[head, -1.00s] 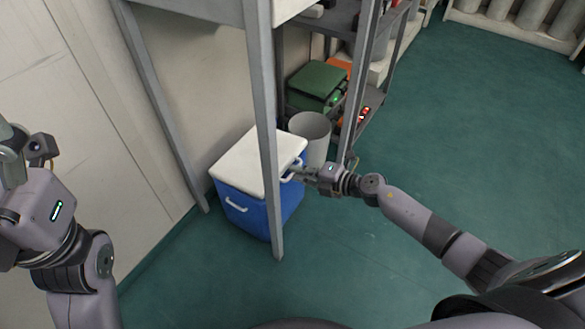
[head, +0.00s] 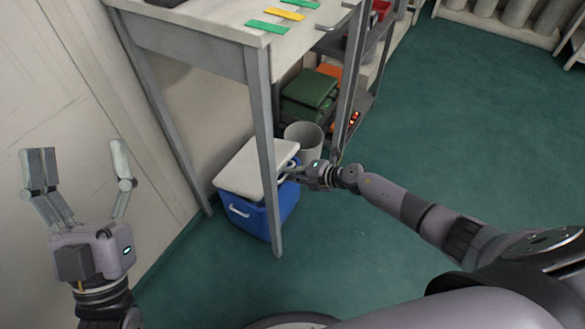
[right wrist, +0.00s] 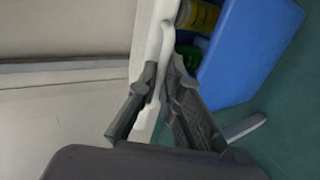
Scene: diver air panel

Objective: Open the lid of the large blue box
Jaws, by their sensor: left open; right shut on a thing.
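The large blue box (head: 246,218) stands on the floor under the table. Its white lid (head: 252,165) is tilted up a little on the side toward my right gripper. In the right wrist view, the lid (right wrist: 152,45) stands apart from the blue wall (right wrist: 245,50), and yellow and green things (right wrist: 197,15) show in the gap. My right gripper (head: 303,174) is shut on the lid's edge, with one finger on each face. My left gripper (head: 78,153) is open and empty, raised near the wall at the left. A table leg hides part of the box and lid.
The table (head: 195,35) stands over the box, its front leg (head: 263,130) close before it. A pale bin (head: 303,139) and a green case (head: 310,88) stand behind the box. Green floor (head: 470,130) is clear to the right.

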